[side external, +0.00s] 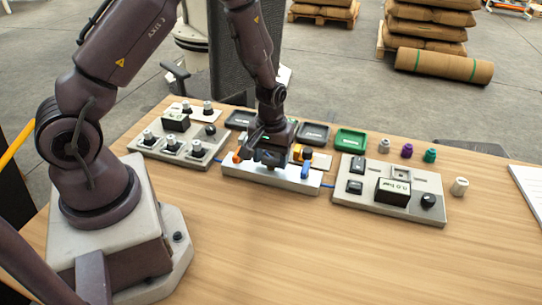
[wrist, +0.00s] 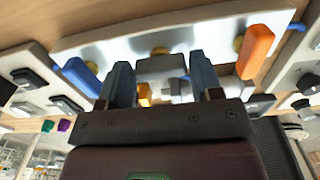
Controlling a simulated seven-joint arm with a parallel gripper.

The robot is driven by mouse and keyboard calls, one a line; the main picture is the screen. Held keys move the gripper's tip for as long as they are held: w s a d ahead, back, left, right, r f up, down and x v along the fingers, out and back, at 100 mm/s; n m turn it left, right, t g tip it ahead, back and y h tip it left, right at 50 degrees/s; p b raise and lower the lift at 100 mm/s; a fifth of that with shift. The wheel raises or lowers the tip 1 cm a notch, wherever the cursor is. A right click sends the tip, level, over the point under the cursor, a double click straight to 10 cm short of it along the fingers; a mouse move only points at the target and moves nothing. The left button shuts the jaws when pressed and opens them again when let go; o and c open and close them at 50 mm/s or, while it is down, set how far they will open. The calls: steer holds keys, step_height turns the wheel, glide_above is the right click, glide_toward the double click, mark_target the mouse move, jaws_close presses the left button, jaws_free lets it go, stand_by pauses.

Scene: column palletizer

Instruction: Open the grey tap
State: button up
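A pale tap panel (wrist: 125,40) carries a blue lever (wrist: 80,77), an orange lever (wrist: 256,50) and, between them, the grey tap (wrist: 162,66). In the side view the orange lever (side external: 237,157) is at the panel's left end and the blue lever (side external: 305,169) at its right. My gripper (side external: 271,158) points down over the middle of the panel. In the wrist view my gripper (wrist: 160,75) has its two fingers spread, one on each side of the grey tap. Contact cannot be made out. In the side view my gripper mostly hides the grey tap.
A grey panel with knobs (side external: 180,155) stands to the left, and another with a gauge box (side external: 390,206) to the right. Dark trays and a green tray (side external: 351,139) lie behind. Small bottles (side external: 407,150) stand at the back right. The table front (side external: 300,250) is clear.

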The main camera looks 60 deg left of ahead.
mark_target(271, 159)
steer(key=shift+o, duration=1.3)
step_height(271, 159, up, 13)
steer(key=s+d+r+m+t, duration=0.2)
steer(key=s+d+r+m, duration=0.2)
steer(key=s+r, duration=0.3)
steer(key=s+d+r+m+t, duration=0.3)
steer(key=s+d+r+m, duration=0.1)
steer(key=s+r, duration=0.4)
step_height(271, 159, up, 2)
steer(key=shift+s+r+m+t, duration=0.2)
steer(key=shift+r+m+t, duration=0.1)
steer(key=shift+m, duration=0.1)
stand_by(0.4)
